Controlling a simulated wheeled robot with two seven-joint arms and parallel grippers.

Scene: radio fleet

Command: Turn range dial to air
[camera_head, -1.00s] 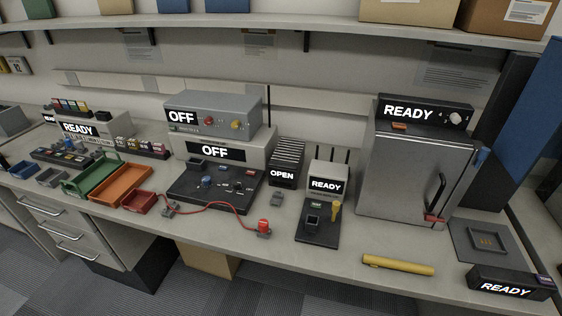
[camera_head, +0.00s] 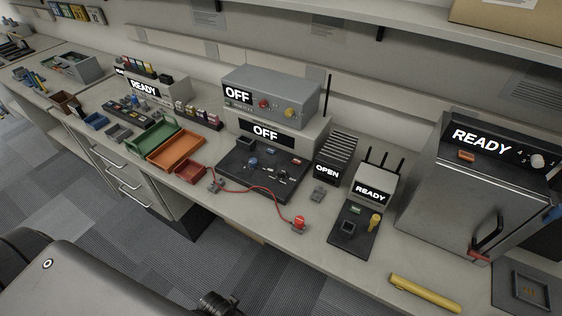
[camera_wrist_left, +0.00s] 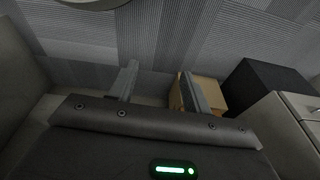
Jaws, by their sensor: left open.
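A dark control panel (camera_head: 265,172) lies on the bench below a grey box stack showing OFF. It carries a blue knob (camera_head: 253,162) and several small switches. Two knobs, red (camera_head: 264,104) and yellow (camera_head: 289,112), are on the upper grey box (camera_head: 270,93). I cannot read which of these is the range dial or where it points. In the left wrist view my left gripper (camera_wrist_left: 159,82) is open and empty, with its fingers apart above the floor and away from the panel. My right gripper is not in view.
A red cable (camera_head: 262,188) runs along the bench in front of the panel to a red plug (camera_head: 299,222). Orange (camera_head: 177,150) and green trays are left of the panel. An OPEN rack (camera_head: 334,158) and a READY unit (camera_head: 370,191) are right. A yellow tube (camera_head: 425,293) lies near the front edge.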

